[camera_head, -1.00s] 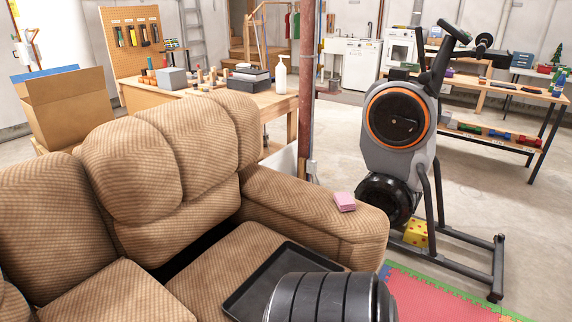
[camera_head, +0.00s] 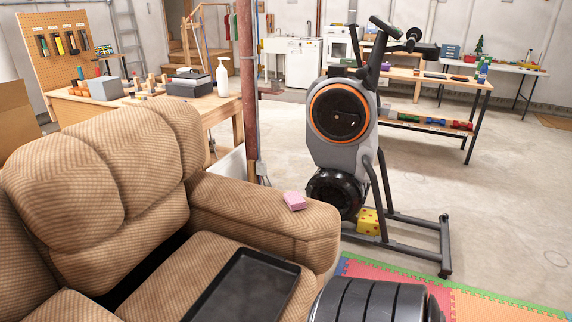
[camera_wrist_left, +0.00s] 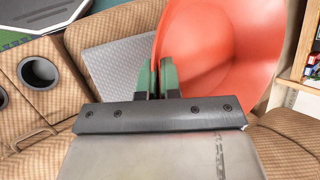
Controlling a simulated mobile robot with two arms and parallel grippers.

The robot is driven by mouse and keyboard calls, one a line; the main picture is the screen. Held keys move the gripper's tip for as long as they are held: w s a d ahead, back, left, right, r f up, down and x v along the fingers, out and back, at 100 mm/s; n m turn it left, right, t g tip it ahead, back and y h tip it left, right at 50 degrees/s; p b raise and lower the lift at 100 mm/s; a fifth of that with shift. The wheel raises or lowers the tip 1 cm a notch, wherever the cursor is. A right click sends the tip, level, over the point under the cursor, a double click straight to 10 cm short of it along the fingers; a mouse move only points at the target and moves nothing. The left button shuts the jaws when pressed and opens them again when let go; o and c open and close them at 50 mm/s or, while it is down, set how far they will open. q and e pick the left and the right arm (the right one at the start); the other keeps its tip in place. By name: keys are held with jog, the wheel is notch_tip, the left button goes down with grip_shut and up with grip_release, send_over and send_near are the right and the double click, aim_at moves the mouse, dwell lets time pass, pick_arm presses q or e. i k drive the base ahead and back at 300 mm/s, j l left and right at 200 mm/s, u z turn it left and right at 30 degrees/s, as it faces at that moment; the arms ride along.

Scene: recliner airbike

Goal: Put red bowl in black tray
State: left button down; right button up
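The black tray (camera_head: 242,290) lies empty on the right seat of the brown recliner sofa in the head view, partly cut off at the bottom. The red bowl (camera_wrist_left: 225,45) fills the upper right of the left wrist view, tilted, and is not seen in the head view. My left gripper (camera_wrist_left: 158,78) has its green fingers close together at the bowl's left edge and appears shut on its rim. My left gripper is out of the head view. My right gripper is in neither view.
The sofa's armrest (camera_head: 265,215) bears a pink block (camera_head: 294,201). An exercise machine (camera_head: 340,120) stands beyond it, next to a foam mat (camera_head: 430,290). A workbench (camera_head: 120,105) stands behind the sofa. A grey flat object (camera_wrist_left: 112,65) lies below the bowl. Open floor is at right.

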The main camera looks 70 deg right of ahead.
aim_at(248, 301)
jog(key=l+z, duration=0.1)
jog(key=z, duration=1.4)
jog(key=i+l, duration=0.1)
jog(key=l, duration=0.3)
jog(key=i+l, duration=0.1)
jog(key=l, duration=0.25)
jog(key=i+l+z, duration=0.1)
jog(key=l, duration=0.3)
jog(key=i+l, duration=0.1)
jog(key=l, duration=0.25)
